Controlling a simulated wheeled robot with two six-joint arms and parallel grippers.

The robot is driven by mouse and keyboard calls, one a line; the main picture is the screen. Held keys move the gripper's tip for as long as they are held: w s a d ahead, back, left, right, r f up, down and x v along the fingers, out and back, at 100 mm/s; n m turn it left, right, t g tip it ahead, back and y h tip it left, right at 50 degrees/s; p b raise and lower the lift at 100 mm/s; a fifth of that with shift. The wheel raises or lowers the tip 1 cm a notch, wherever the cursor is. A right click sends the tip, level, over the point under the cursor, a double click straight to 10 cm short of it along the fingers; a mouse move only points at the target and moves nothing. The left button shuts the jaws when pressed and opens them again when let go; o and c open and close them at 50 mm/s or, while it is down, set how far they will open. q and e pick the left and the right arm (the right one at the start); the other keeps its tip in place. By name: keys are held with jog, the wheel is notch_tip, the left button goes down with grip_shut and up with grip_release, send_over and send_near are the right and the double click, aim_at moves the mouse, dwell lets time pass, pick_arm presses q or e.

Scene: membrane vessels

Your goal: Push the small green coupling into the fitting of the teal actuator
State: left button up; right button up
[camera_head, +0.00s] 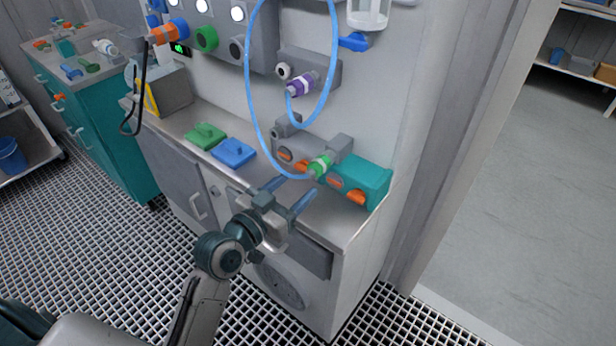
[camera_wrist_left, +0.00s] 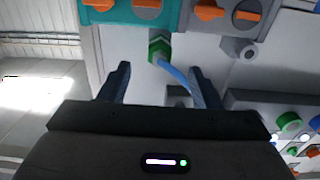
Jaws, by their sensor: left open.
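The small green coupling (camera_head: 320,165), with a pale band, sits on the end of a blue hose (camera_head: 252,110), close in front of the teal actuator (camera_head: 372,178). In the left wrist view the coupling (camera_wrist_left: 159,48) is at the lower edge of the teal actuator (camera_wrist_left: 128,14); I cannot tell how deep it sits in the fitting, which is hidden. My left gripper (camera_head: 291,193) is open and empty, just short of the coupling. In the left wrist view its fingers (camera_wrist_left: 160,76) are spread to either side of the hose, below the coupling. My right gripper is not in view.
A grey actuator block (camera_head: 290,152) adjoins on the left, with orange handles. A purple coupling (camera_head: 302,84) holds the hose's other end on the wall. Green (camera_head: 205,135) and blue (camera_head: 233,152) pieces lie on the counter. A teal cabinet (camera_head: 95,130) stands left.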

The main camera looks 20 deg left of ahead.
pick_arm(q)
jog(key=shift+v, duration=1.5)
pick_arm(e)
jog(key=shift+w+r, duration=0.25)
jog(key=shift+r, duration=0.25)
